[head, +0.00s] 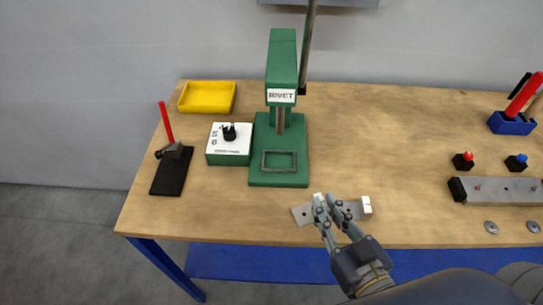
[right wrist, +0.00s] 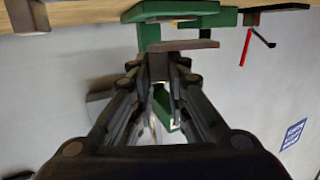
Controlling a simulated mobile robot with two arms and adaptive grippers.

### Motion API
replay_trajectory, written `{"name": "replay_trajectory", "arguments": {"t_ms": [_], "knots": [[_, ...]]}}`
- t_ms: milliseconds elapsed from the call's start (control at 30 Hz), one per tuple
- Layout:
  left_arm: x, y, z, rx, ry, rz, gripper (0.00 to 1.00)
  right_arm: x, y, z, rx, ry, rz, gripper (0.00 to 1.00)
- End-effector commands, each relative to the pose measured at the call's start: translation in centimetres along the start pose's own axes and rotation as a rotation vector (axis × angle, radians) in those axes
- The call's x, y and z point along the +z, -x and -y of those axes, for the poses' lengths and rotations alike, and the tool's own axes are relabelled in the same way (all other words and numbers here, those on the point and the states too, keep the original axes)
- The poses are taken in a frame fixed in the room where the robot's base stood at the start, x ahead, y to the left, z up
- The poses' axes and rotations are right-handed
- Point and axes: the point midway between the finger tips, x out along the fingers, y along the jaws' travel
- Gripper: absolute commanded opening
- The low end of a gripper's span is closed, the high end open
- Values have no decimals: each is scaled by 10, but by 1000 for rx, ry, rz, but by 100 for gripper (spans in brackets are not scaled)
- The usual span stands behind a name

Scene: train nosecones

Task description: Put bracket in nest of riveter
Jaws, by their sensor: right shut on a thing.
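The bracket (head: 352,210) is a flat grey plate with small holes and a pale upright piece at its right end. My right gripper (head: 326,205) is shut on it near the middle, in front of the riveter. In the right wrist view, which looks upside down, the bracket (right wrist: 190,45) lies across my fingertips (right wrist: 158,68), apart from the table top. The green riveter (head: 283,70) stands at the table's back. Its nest (head: 279,151), a raised rectangular frame on the base, looks empty. The fingers hide part of the bracket. My left gripper is not in view.
A hammer (head: 174,151) on a black pad (head: 168,179) and a yellow tray (head: 207,96) are further left.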

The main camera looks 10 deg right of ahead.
Motion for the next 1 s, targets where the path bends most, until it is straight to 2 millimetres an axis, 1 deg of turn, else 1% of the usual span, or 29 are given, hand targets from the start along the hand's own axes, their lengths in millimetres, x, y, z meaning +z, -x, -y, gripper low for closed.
{"name": "replay_trajectory", "arguments": {"t_ms": [33, 200, 267, 467, 700, 800, 1000], "knots": [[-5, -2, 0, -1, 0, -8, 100, -1, -5, 0, -2, 1, -5, 0], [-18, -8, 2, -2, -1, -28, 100, -6, -30, 0, -2, 3, -10, 0], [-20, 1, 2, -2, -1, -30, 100, -10, -40, 0, -2, 2, -7, 0], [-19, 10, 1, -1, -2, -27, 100, -15, -74, 0, -1, 2, -6, 0], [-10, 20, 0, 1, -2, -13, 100, -22, -117, 0, -1, 2, -5, 0], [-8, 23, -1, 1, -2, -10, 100, -22, -130, 0, -1, 1, -2, 0], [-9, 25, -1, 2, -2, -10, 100, -23, -142, 0, -1, 1, -2, 0]]}}
